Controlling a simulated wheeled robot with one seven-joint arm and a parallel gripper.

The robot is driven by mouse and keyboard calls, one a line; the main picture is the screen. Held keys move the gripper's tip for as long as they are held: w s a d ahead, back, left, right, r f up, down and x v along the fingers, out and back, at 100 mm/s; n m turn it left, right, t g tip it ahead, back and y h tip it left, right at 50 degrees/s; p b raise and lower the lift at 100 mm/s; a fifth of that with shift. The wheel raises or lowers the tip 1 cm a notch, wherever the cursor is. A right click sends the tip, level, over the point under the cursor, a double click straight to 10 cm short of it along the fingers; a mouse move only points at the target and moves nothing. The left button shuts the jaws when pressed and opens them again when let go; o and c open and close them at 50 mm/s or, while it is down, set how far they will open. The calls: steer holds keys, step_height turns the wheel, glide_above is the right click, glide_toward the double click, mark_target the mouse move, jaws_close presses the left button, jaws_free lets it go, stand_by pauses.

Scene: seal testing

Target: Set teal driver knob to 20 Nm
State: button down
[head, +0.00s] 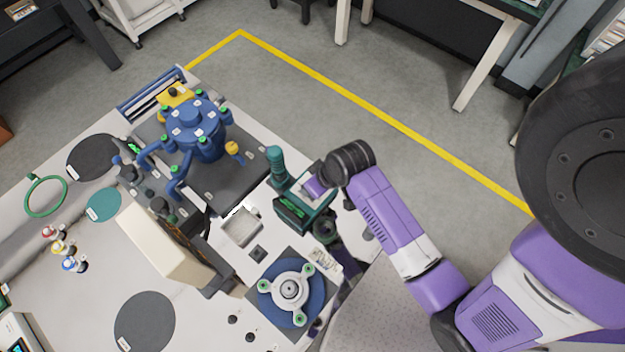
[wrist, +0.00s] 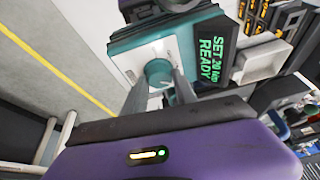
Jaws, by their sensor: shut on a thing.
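The teal driver station (head: 303,211) stands on the right side of the bench in the head view. In the wrist view its teal housing (wrist: 195,25) has a white face plate with a round teal knob (wrist: 158,72). A dark display (wrist: 214,57) beside the knob reads "SET 20 Nm READY" in green. My gripper (wrist: 165,88) has its two grey fingers on either side of the knob, shut on it. In the head view my gripper (head: 314,186) is at the station's right end, and the knob is hidden there.
A teal cylindrical tool (head: 276,165) stands at the station's back. A blue multi-armed fixture (head: 195,130) is behind left. A blue round fixture with a white three-armed hub (head: 290,289) is in front. A shallow metal tray (head: 241,228) lies left. Open floor lies beyond the bench.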

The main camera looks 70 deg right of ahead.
steer(key=shift+w, duration=0.1)
stand_by(0.4)
steer(key=c, duration=1)
jaws_free()
steer(key=v, duration=0.8)
